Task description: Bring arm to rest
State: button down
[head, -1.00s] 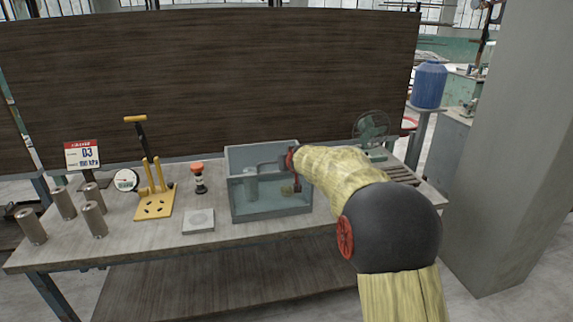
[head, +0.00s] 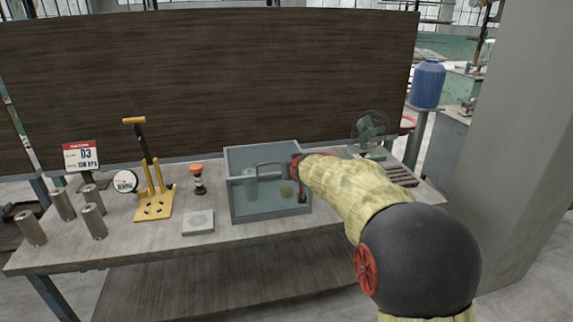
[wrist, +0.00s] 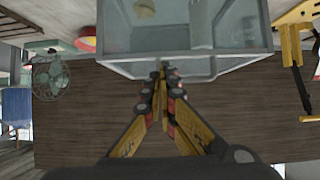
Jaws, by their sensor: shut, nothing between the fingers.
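My gripper (head: 302,197) hangs at the right end of a grey open-topped tank (head: 270,211) on the workbench, as the head view shows. In the wrist view its two yellow-and-black fingers (wrist: 162,70) meet at the tips, with nothing between them. They overlap the tank's rim (wrist: 190,66) there; whether they touch it I cannot tell.
A green fan (head: 369,128) stands behind my arm. Left of the tank are an orange-topped stamp (head: 198,180), a square pale plate (head: 198,222), a yellow stand (head: 154,207), a round gauge (head: 125,181), a sign (head: 81,156) and several metal cylinders (head: 94,221). A brown board (head: 210,80) rises behind.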

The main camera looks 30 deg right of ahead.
jog(key=shift+s+a+f+b, duration=0.2)
jog(key=shift+s+f, duration=0.2)
jog(key=shift+s, duration=0.3)
jog(key=shift+s+a+f+b, duration=0.15)
jog(key=shift+s+f, duration=0.2)
jog(key=shift+s, duration=0.35)
jog(key=s+a+f+g+y, duration=0.2)
jog(key=s+a+f+g, duration=0.3)
jog(key=s+f, duration=0.4)
jog(key=s+a+r+n, duration=0.1)
jog(key=s+a+r, duration=0.2)
jog(key=s, duration=0.8)
jog(key=s+a+r+n+p, duration=0.1)
jog(key=s+a+r, duration=0.1)
jog(key=s+a, duration=0.6)
jog(key=s+a+r+n+y+p, duration=0.1)
jog(key=s+a+r, duration=0.2)
jog(key=s, duration=1)
jog(key=shift+s+a+r+g, duration=0.3)
jog(key=shift+a+r+g, duration=0.1)
jog(key=shift+a, duration=0.85)
